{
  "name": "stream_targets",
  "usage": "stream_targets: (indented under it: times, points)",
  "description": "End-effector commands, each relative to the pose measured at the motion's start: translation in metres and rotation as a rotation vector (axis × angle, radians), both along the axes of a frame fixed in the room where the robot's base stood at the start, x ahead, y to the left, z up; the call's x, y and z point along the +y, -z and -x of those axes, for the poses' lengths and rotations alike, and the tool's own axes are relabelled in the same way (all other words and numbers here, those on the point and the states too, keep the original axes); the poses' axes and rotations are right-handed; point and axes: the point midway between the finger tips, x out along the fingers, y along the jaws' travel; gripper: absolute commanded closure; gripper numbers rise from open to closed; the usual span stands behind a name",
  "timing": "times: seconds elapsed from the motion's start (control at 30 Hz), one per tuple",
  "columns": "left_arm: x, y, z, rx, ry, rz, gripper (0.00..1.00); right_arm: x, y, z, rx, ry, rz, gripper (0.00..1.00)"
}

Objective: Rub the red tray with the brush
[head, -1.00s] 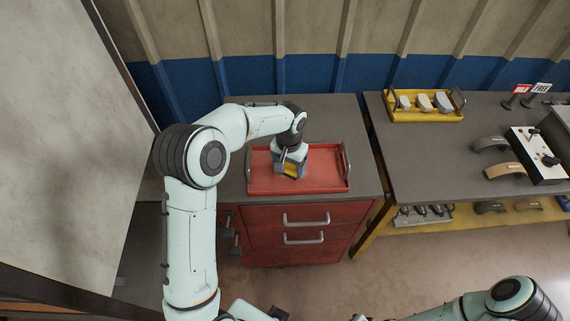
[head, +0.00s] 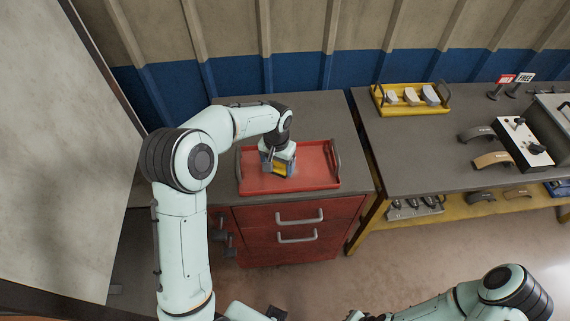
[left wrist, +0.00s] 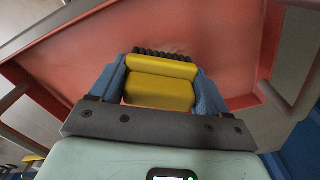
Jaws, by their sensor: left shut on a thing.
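The red tray (head: 318,178) lies on top of the grey-topped red drawer cabinet and has a grey handle at each side. My left gripper (head: 279,169) is over the left-middle part of the tray, pointing down. It is shut on the yellow brush (left wrist: 160,85), held between its blue fingers. Dark bristles show past the brush's far edge in the left wrist view, close to the tray floor. I cannot tell whether they touch it. The tray floor also shows in the left wrist view (left wrist: 225,50). My right arm is at the lower right; its gripper fingers are not clearly seen.
The cabinet (head: 290,229) has drawers with grey handles. To its right, across a narrow gap, a workbench (head: 410,160) carries a yellow tray (head: 412,110) with several light pieces, curved brake shoes (head: 493,159) and a white box (head: 522,143). A corrugated wall stands behind.

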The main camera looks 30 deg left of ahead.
Motion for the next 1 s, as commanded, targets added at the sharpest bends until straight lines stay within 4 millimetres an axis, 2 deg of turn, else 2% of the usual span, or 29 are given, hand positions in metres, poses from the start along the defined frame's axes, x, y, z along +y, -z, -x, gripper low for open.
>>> stream_targets:
  times: [0.03, 0.1, 0.47, 1.0]
  points:
    - [0.006, 0.007, 0.006, 0.015, -0.004, -0.005, 0.48, 0.000, 0.002, 0.002, 0.002, 0.000, 0.000, 1.00]
    - [0.008, 0.007, 0.007, 0.016, -0.003, -0.005, 0.48, 0.000, 0.002, 0.002, 0.002, 0.000, 0.000, 1.00]
    - [0.012, 0.005, -0.003, 0.017, -0.003, -0.006, 0.48, 0.000, -0.009, -0.007, -0.008, 0.000, -0.001, 1.00]
    - [-0.025, 0.002, -0.023, 0.014, 0.001, -0.002, 0.48, 0.000, -0.023, -0.020, -0.022, 0.000, 0.000, 1.00]
